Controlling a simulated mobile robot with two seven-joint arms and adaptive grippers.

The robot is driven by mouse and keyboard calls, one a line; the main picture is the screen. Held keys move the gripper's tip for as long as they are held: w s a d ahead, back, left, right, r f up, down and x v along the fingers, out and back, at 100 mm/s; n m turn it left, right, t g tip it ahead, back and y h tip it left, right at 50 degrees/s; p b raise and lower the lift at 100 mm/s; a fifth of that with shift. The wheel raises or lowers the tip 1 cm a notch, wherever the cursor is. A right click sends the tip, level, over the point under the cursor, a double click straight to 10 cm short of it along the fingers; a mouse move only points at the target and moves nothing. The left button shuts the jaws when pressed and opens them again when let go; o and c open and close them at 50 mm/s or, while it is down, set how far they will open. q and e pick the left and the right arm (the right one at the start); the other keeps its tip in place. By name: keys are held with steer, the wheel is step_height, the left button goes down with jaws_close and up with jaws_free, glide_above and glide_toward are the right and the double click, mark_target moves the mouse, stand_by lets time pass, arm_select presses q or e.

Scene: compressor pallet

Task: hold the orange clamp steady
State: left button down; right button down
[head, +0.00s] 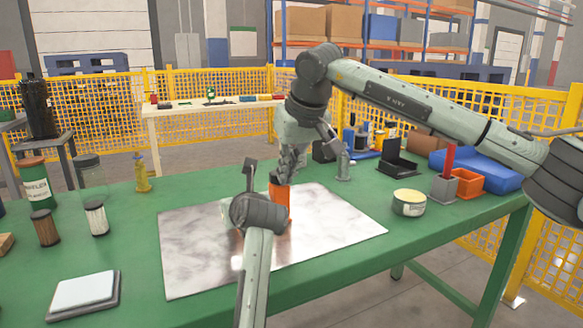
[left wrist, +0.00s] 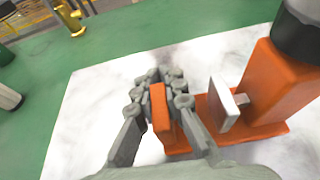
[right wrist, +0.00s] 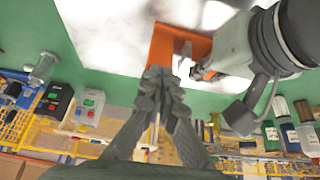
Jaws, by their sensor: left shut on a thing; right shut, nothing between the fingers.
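The orange clamp (head: 280,190) stands on the shiny metal plate (head: 345,222); in the head view my left wrist and right gripper partly hide it. In the left wrist view the clamp (left wrist: 268,85) shows an orange base, an upright body with a dark top and a pale plate facing a narrow orange bar (left wrist: 160,108). My left gripper (left wrist: 162,82) is shut on that bar. My right gripper (head: 285,175) points down close over the clamp, shut and empty. In the right wrist view its fingertips (right wrist: 163,75) lie in front of the orange clamp (right wrist: 168,42); contact cannot be told.
A round tin (head: 409,203), a grey holder with a red piece (head: 445,186) and an orange bin (head: 468,183) stand to the right. Jars (head: 96,218), a brass fitting (head: 142,175) and a scale (head: 84,292) stand to the left. The plate's front is clear.

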steer(key=shift+w+d, duration=0.1)
steer(key=shift+w, duration=0.1)
stand_by(0.6)
steer(key=shift+s+d, duration=0.1)
steer(key=shift+s+d, duration=0.1)
steer(key=shift+s, duration=0.15)
step_height(320, 180, up, 6)
stand_by(0.5)
arm_select(q)
steer(key=c, duration=1.5)
jaws_free()
steer(key=shift+c, duration=0.2)
steer(key=shift+s, duration=0.1)
